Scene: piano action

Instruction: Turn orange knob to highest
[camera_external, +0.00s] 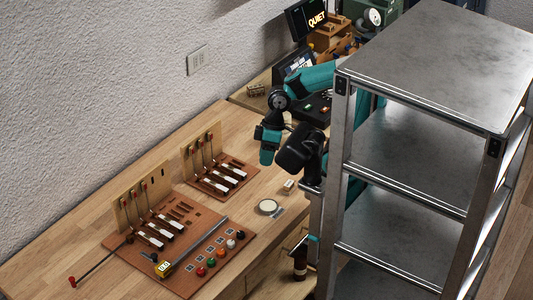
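The row of small round knobs lies along the right edge of a brown wooden board on the table. The orange knob (221,252) appears to be the middle one, between a green knob (211,262) and a white knob (231,243). A red knob (200,271) is at the near end and a black knob (240,234) at the far end. The orange knob's setting is too small to read. My gripper (312,186) hangs below the dark wrist, right of and apart from the knobs. Its fingers cannot be made out clearly.
A second key board (222,163) stands behind. A round pale dish (268,206) lies right of the knobs. A metal shelf (430,60) blocks the right side.

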